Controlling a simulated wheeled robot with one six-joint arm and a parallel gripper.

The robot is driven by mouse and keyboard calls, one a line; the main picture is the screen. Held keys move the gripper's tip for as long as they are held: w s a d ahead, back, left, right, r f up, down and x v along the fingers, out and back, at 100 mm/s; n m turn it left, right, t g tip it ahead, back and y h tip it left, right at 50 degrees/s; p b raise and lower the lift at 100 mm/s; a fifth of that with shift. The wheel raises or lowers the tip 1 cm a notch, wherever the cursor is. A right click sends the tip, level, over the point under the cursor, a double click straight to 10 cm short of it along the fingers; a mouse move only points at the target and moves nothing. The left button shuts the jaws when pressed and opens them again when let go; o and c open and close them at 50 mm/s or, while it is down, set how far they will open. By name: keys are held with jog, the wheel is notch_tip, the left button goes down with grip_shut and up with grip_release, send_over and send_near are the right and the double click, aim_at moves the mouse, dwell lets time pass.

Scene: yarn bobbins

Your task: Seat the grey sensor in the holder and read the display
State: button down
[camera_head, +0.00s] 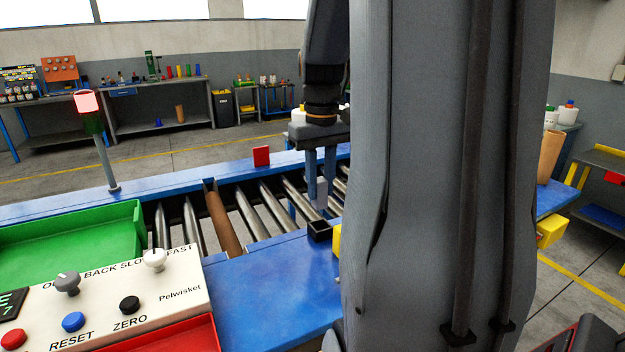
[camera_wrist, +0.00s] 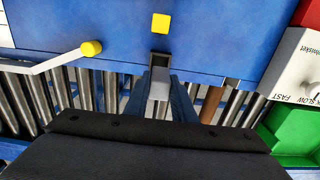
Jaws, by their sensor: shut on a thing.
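The grey sensor (camera_head: 321,193) is a small light block held between the fingertips of my gripper (camera_head: 320,180). In the wrist view the sensor (camera_wrist: 160,84) shows between the two blue fingers. The holder (camera_head: 319,231) is a small black open box on the blue bench edge. The sensor is close above and behind it in the head view. In the wrist view the holder (camera_wrist: 159,59) is just past the sensor's end, and its inside looks dark and empty. The display (camera_head: 10,304) is cut off at the left edge, with green characters on black.
A white control panel (camera_head: 180,300) with buttons and knobs stands at the front left, beside a green tray (camera_head: 70,240). Rollers (camera_head: 255,215) run behind the holder. A yellow block (camera_wrist: 160,23) sits beyond the holder. A lamp post (camera_head: 104,160) shows red. My arm hides the right middle.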

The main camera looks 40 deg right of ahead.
aim_at(321, 208)
jog(key=shift+s+p, duration=0.25)
jog(key=shift+p, duration=0.2)
jog(key=shift+f+b, duration=0.65)
jog(key=shift+f, duration=1.25)
